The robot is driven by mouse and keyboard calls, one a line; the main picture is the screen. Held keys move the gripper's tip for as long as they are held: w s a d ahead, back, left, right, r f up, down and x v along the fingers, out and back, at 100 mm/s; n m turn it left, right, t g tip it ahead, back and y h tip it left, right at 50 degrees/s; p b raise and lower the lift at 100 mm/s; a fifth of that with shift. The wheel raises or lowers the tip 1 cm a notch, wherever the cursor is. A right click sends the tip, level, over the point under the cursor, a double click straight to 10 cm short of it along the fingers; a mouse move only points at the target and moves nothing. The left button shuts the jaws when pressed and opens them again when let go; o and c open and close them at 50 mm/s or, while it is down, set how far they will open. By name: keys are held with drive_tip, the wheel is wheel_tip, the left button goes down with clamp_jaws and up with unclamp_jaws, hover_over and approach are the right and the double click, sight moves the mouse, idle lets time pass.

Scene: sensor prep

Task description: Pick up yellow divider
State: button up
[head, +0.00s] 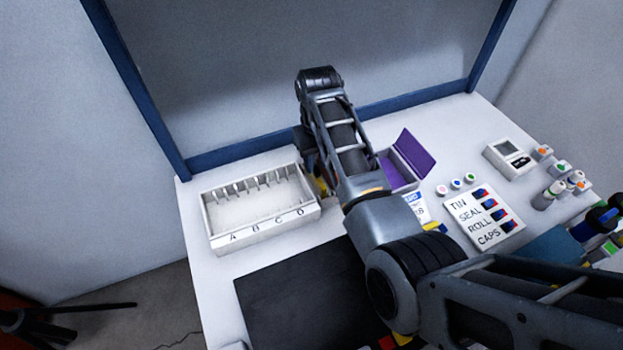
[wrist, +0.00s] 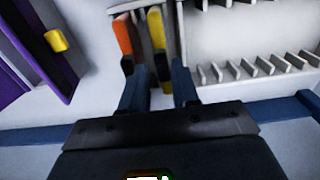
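The yellow divider (wrist: 157,32) is a thin upright-looking strip at the top centre of the wrist view, with a dark part at its near end. An orange strip (wrist: 121,36) stands beside it on the left. My gripper (wrist: 158,85) is open, its two blue fingers spread apart. The yellow divider lies in line with the gap between them, and I see no clear contact. The left finger is close to the orange strip. In the head view my arm hides the gripper and most of the strips beside the white tray (head: 265,232).
The slotted white tray, lettered A to D, is left of my arm; its slots show in the wrist view (wrist: 262,68). An open purple box (head: 412,152) is close on the right. A label card (head: 484,218), small caps and a meter (head: 508,158) stand farther right.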

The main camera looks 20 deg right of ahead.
sight(315, 178)
drive_tip(key=shift+w+a+f+b, duration=0.1)
drive_tip(key=shift+f+b, duration=0.1)
drive_tip(key=shift+f, duration=1.2)
drive_tip(key=shift+a+f+b, duration=0.1)
drive_tip(key=shift+f+b, duration=0.05)
drive_tip(key=shift+f, duration=1.2)
drive_tip(key=shift+c, duration=0.4)
clamp_jaws()
